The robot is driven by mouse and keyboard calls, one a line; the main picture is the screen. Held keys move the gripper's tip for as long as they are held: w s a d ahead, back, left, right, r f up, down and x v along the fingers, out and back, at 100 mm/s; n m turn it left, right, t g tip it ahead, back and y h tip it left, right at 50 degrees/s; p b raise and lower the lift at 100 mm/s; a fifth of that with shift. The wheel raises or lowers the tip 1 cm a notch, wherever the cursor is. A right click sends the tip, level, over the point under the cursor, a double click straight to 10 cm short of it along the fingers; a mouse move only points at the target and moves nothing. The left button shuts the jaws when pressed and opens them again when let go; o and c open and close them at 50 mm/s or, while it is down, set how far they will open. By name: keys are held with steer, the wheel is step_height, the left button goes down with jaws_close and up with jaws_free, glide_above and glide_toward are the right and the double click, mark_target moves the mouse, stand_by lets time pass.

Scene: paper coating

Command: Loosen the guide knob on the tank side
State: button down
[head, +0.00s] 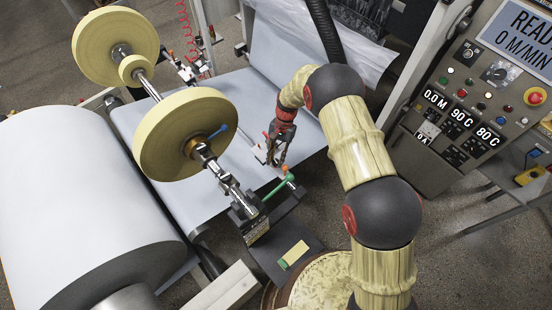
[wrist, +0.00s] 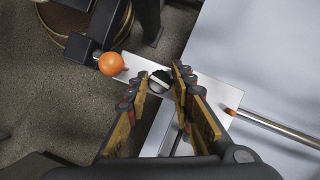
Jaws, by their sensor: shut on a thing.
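The guide knob (wrist: 159,80) is a small black knob with a pale bar on a light metal plate, seen in the wrist view. My gripper (wrist: 156,80) has its two fingers on either side of this knob and is shut on it. In the head view my gripper (head: 272,160) points down at the guide bracket beside the white web, and its fingers hide the knob there. An orange ball (wrist: 111,63) sits on the same plate, just left of the knob in the wrist view.
A metal rod (wrist: 275,128) runs from the plate across the white web. A green handle (head: 278,188) is close below my gripper. The yellow rolls (head: 187,125) on their shaft stand to the left. The control panel (head: 470,100) is at the right.

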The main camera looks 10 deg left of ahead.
steer(key=c, duration=1.6)
jaws_free()
steer(key=shift+o, duration=0.3)
steer(key=v, duration=1.2)
